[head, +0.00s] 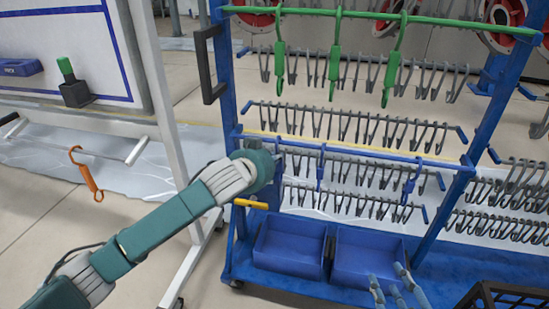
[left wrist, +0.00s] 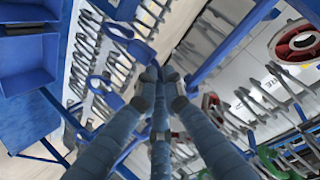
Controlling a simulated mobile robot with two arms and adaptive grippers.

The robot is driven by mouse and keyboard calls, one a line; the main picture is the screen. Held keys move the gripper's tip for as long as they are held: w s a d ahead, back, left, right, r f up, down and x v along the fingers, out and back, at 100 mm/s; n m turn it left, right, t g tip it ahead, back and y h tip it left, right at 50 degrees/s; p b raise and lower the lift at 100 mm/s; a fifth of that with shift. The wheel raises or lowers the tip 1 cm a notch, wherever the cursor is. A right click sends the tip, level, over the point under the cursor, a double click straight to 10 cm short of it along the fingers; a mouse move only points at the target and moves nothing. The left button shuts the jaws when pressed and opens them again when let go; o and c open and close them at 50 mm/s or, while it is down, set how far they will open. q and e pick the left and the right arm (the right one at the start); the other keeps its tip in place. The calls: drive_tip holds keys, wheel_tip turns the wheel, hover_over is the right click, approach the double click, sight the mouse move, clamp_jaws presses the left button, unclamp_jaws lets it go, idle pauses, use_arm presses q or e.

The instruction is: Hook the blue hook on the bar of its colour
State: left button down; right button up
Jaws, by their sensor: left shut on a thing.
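My left gripper (left wrist: 165,78) is closed at the fingertips in the left wrist view. The blue hook it holds is mostly hidden by the fingers. In the head view my left arm reaches to the left end of the blue bar (head: 350,154), and its wrist covers the gripper. Blue hooks hang from this bar, one near the middle (head: 320,172) and one at the right (head: 410,186). Blue hooks (left wrist: 130,42) also show close beside the fingers in the left wrist view. My right gripper (head: 394,284) is at the bottom edge, its fingers apart and empty.
A green bar (head: 360,14) with green hooks crosses the rack top. Rows of grey hooks (head: 350,120) hang around the blue bar. Blue bins (head: 290,247) sit below. An orange hook (head: 87,175) hangs at the left. A dark crate (head: 510,295) is at lower right.

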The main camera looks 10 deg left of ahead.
use_arm(q)
drive_tip(key=c, duration=1.8)
unclamp_jaws()
